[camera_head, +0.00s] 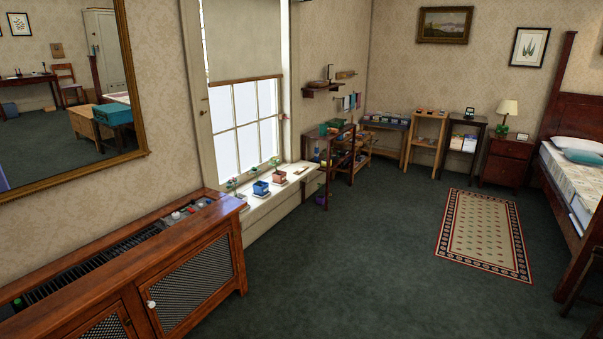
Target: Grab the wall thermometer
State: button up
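I cannot pick out the wall thermometer with certainty in the head view. Small items on the windowsill (262,208) and on the radiator cabinet (120,262) are too small to name surely. A thin flat item (301,170) lies near the sill's far end, and I cannot tell what it is. My gripper is not in view.
The long wooden cabinet stands at the left under a mirror (136,80). A blue pot (261,188) and an orange pot (279,178) stand on the sill. Shelves and a nightstand (504,160) line the back, with a bed at right. The green carpet is clear around the rug (485,232).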

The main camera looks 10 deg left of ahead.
aim_at(304, 168)
jog(key=i+u, duration=0.2)
jog(key=i, duration=2.6)
jog(key=i+u, duration=0.1)
jog(key=i, duration=1.75)
jog(key=i+u, duration=0.8)
jog(key=i+l+u, duration=0.25)
jog(key=u, duration=0.15)
jog(key=i+l+u, duration=0.1)
jog(key=i+u, duration=0.25)
jog(key=i+l+u, duration=0.2)
jog(key=u, duration=0.2)
jog(key=i, duration=0.1)
